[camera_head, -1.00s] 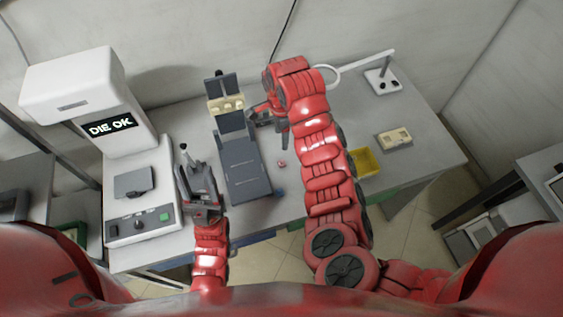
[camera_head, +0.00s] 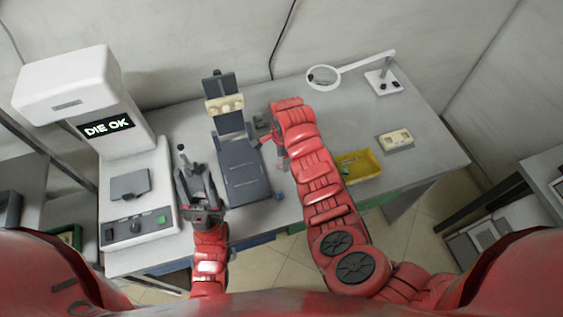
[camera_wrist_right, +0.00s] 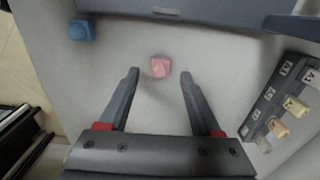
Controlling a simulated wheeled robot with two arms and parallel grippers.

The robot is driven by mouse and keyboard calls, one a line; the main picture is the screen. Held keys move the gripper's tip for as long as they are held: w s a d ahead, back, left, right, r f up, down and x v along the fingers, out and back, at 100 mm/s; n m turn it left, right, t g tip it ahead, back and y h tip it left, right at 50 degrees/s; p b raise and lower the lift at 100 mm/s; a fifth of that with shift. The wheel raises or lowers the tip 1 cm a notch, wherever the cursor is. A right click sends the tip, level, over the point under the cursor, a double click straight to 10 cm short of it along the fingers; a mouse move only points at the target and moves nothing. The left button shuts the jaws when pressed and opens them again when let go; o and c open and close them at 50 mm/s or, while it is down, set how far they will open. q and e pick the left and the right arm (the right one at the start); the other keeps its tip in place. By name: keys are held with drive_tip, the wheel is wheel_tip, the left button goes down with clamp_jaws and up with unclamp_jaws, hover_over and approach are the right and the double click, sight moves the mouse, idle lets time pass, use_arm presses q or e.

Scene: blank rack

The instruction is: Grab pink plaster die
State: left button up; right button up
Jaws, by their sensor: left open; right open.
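The pink plaster die (camera_wrist_right: 160,66) lies on the grey table, seen in the right wrist view. It appears midway between the fingertips of my right gripper (camera_wrist_right: 160,73), near the level of the tips. The fingers are open and apart from it, with clear table on both sides. In the head view the die (camera_head: 280,167) is a small pink spot beside my red right arm, whose wrist hides most of the right gripper. My left gripper (camera_head: 194,170) is open and empty, left of the dark grey device.
A blue die (camera_wrist_right: 82,30) sits near the table's front edge. The dark grey device (camera_head: 246,175) stands left of the pink die. A dark block with tan pieces (camera_wrist_right: 278,128) is on the right in the wrist view. A yellow tray (camera_head: 362,166) and magnifier lamp (camera_head: 323,78) are further right.

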drive_tip(key=shift+f, duration=1.05)
clamp_jaws()
